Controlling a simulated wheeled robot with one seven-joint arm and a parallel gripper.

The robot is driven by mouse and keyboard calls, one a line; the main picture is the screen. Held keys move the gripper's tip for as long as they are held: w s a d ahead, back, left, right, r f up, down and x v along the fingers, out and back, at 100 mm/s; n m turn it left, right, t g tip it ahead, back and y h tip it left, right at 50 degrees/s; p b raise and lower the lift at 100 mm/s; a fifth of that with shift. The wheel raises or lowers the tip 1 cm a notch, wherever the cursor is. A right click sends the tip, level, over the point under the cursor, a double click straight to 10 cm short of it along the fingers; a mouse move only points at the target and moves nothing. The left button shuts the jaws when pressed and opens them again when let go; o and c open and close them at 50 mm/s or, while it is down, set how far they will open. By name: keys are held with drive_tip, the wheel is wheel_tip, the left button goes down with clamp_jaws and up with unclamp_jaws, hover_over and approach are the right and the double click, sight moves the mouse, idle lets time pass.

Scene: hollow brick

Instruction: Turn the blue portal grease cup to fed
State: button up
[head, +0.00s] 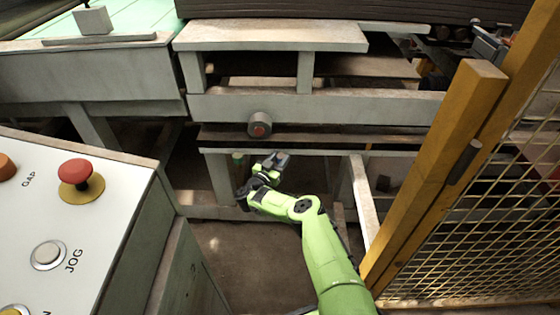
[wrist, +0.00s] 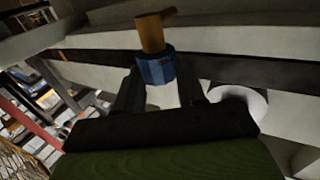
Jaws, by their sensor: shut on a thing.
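The blue grease cup (wrist: 156,69) shows in the wrist view, with a brass-coloured fitting (wrist: 153,33) rising from it and bending right at its top. My gripper (wrist: 158,78) has its two dark fingers on either side of the blue cup and is shut on it. In the head view my gripper (head: 272,165) is under the grey frame beam, and I cannot make out the blue cup there. I cannot read any fed mark or the cup's turn position.
A yellow post (head: 440,160) with mesh stands right, and a control panel (head: 110,240) left. A pale round part (wrist: 240,103) is beside the right finger.

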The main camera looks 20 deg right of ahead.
drive_tip(key=shift+m+g+h+b, duration=0.35)
drive_tip(key=shift+m+g+h, duration=0.15)
drive_tip(key=shift+g, duration=0.2)
drive_tip(key=o, duration=1.1)
drive_tip(key=shift+c, duration=0.2)
drive_tip(key=shift+a, duration=0.1)
drive_tip(key=p+v, duration=0.6)
drive_tip(key=v, duration=0.9)
drive_tip(key=shift+s+a+p, duration=0.2)
drive_tip(key=shift+a+p, duration=0.1)
